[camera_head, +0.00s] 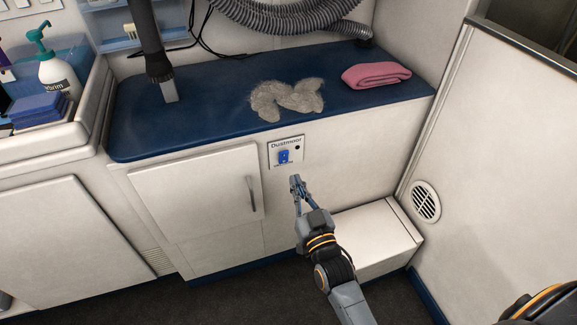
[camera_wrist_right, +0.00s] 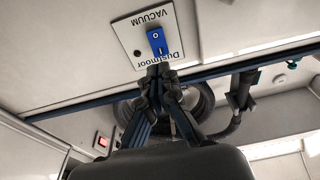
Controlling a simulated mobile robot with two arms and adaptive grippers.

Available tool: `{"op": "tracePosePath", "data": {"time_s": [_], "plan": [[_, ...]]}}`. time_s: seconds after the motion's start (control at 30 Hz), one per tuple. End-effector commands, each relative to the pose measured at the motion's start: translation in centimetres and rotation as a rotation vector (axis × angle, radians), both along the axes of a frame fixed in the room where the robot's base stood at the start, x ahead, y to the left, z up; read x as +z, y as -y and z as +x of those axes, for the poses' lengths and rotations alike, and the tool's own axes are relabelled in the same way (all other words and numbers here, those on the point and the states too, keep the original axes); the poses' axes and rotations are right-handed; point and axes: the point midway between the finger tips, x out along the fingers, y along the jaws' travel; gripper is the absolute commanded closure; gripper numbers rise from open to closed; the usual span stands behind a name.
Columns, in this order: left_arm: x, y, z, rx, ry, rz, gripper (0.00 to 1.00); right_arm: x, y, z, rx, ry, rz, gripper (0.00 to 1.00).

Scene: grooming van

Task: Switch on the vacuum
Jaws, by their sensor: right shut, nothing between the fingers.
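The vacuum's switch plate (camera_head: 285,151), labelled Dustmoor, is on the white cabinet front below the blue top. In the right wrist view the plate (camera_wrist_right: 143,22) appears upside down, and the blue rocker (camera_wrist_right: 157,42) carries O and I marks. My right gripper (camera_head: 295,180) is shut and empty, a little below the plate in the head view. In the right wrist view its fingertips (camera_wrist_right: 159,70) are close to the rocker; I cannot tell whether they touch. My left gripper is out of view.
The blue top (camera_head: 200,125) holds a grey fur clump (camera_head: 287,98) and a pink folded towel (camera_head: 376,75). A grey hose (camera_head: 290,18) and a dark vacuum wand (camera_head: 148,45) are behind. A cabinet door handle (camera_head: 251,194) is left of my gripper, a white box step (camera_head: 365,240) right.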

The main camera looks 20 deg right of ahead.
Motion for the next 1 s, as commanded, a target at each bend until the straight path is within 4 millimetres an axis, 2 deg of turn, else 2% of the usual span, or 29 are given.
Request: {"op": "tracePosePath", "data": {"time_s": [0.1, 0.33, 0.5, 0.83, 1.0], "plan": [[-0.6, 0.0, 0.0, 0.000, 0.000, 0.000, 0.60, 0.4, -0.1, 2.6, -0.001, 0.003, 0.001, 1.00], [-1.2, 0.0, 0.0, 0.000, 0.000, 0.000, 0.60, 0.8, -0.2, 5.6, 0.000, 0.002, 0.001, 1.00], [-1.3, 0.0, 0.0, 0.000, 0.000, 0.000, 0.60, 1.0, -0.2, 6.4, 0.000, 0.000, 0.001, 1.00], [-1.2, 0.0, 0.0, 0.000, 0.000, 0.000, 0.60, 1.1, -0.2, 6.5, 0.000, -0.001, 0.001, 1.00], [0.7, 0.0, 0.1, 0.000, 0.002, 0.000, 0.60, 2.2, -0.3, 7.3, 0.000, -0.001, 0.000, 1.00]]}}
